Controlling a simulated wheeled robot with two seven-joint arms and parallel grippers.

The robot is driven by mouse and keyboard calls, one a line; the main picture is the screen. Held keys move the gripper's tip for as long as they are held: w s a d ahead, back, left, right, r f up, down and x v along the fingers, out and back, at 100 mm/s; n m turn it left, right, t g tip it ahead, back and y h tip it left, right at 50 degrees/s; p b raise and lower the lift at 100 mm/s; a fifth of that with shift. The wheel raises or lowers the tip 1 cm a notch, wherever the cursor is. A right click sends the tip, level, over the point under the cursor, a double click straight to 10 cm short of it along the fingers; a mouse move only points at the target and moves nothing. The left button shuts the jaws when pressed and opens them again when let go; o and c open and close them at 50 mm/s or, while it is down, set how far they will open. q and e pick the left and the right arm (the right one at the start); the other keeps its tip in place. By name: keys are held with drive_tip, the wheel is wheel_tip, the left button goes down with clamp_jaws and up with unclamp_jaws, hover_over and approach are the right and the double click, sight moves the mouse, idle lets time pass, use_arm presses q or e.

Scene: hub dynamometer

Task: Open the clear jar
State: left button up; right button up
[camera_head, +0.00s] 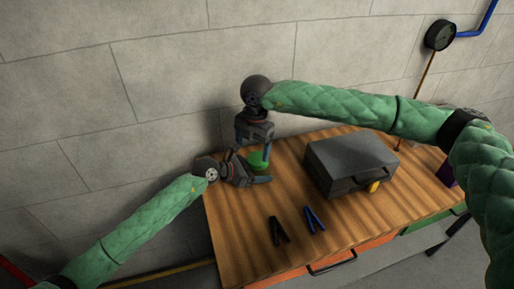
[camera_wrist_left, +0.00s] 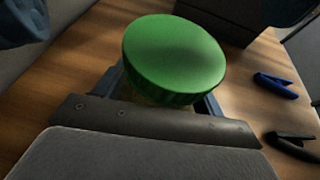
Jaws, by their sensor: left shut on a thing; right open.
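The clear jar has a green lid (camera_head: 257,160), and it stands near the table's back left edge. In the left wrist view the lid (camera_wrist_left: 175,55) sits on top and hides most of the jar's body. My left gripper (camera_head: 250,176) comes in from the left, low, and is shut on the jar's body below the lid. My right gripper (camera_head: 256,148) points down from above, right over the lid, and is open. Whether its fingers touch the lid is hard to tell at this size.
A grey case (camera_head: 350,160) stands on the wooden table (camera_head: 240,240) right of the jar. A black clip-like tool (camera_head: 278,231) and a blue one (camera_head: 314,219) lie in front. A gauge (camera_head: 440,35) on a rod stands at the back right. The front left tabletop is clear.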

sight(258, 158)
drive_tip(key=r, duration=0.1)
drive_tip(key=w+r+m, duration=0.1)
drive_tip(key=r, duration=0.1)
drive_tip(key=shift+d+r, duration=0.2)
drive_tip(key=shift+d+r+m, duration=0.2)
drive_tip(key=shift+d+m, duration=0.1)
drive_tip(key=shift+m, duration=0.2)
drive_tip(key=shift+d+m+h, duration=0.3)
drive_tip(key=shift+m+h, duration=0.1)
drive_tip(key=shift+f, duration=4.1)
drive_tip(key=c, duration=1)
drive_tip(key=shift+c, duration=0.2)
drive_tip(key=n, duration=0.3)
